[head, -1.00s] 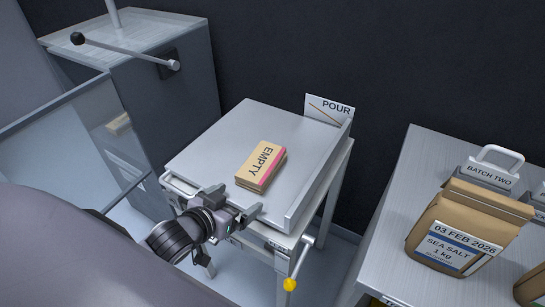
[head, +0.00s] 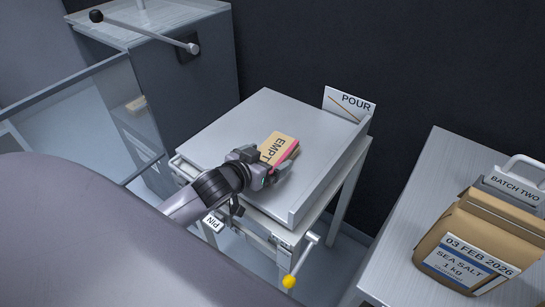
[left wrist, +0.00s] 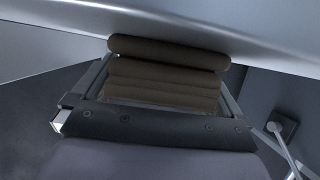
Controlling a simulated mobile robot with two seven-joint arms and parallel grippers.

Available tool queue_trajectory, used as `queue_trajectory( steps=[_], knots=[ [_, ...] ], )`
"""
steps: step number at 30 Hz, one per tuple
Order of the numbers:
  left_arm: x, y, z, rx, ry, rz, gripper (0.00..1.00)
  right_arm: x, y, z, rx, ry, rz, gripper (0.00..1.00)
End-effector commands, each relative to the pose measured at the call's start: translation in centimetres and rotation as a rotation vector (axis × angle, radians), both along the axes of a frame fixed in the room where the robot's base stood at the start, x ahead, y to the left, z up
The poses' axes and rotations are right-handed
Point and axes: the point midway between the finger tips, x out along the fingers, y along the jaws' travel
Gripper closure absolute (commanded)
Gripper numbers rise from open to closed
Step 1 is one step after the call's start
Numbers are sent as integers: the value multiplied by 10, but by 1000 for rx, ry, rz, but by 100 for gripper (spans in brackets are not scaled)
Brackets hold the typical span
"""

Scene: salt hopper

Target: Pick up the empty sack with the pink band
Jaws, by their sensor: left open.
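The empty sack (head: 285,145) is a flat, folded tan bundle marked EMPTY with a pink band along its right side. It lies on the grey tray-like table (head: 225,135). My left gripper (head: 265,162) is open at the sack's near end, one finger towards each side, and covers part of the lettering. In the left wrist view the sack's brown stacked folds (left wrist: 165,70) show between the two open fingers (left wrist: 165,92). Whether the fingers touch the sack I cannot tell. My right gripper is not in view.
A POUR sign (head: 348,103) stands at the table's back right corner, beside a raised right edge (head: 325,175). A yellow-knobbed lever (head: 289,281) hangs in front. A side table (head: 405,225) at right holds a full sea salt sack (head: 470,250). A grey cabinet (head: 190,75) stands back left.

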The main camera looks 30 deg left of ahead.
Motion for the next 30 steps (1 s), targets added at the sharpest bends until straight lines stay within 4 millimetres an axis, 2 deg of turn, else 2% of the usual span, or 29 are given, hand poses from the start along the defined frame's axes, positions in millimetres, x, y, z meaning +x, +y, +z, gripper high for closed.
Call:
queue_trajectory(
  steps=[8,9,11,12,13,23,26,30],
  knots=[
    [2,-1,-1,0,0,-1,0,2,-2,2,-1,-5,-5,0],
    [2,-1,-1,0,0,-1,6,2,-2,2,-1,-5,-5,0],
    [2,-1,-1,0,0,-1,26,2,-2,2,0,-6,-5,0],
    [2,-1,-1,0,0,-1,39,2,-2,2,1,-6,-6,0],
    [2,-1,-1,0,0,-1,41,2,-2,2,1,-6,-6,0],
    [2,0,1,0,-1,-1,42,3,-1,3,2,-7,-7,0],
    [3,0,8,1,-1,0,42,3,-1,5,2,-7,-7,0],
    [3,0,26,1,-3,-2,42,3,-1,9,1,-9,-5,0]
  ],
)
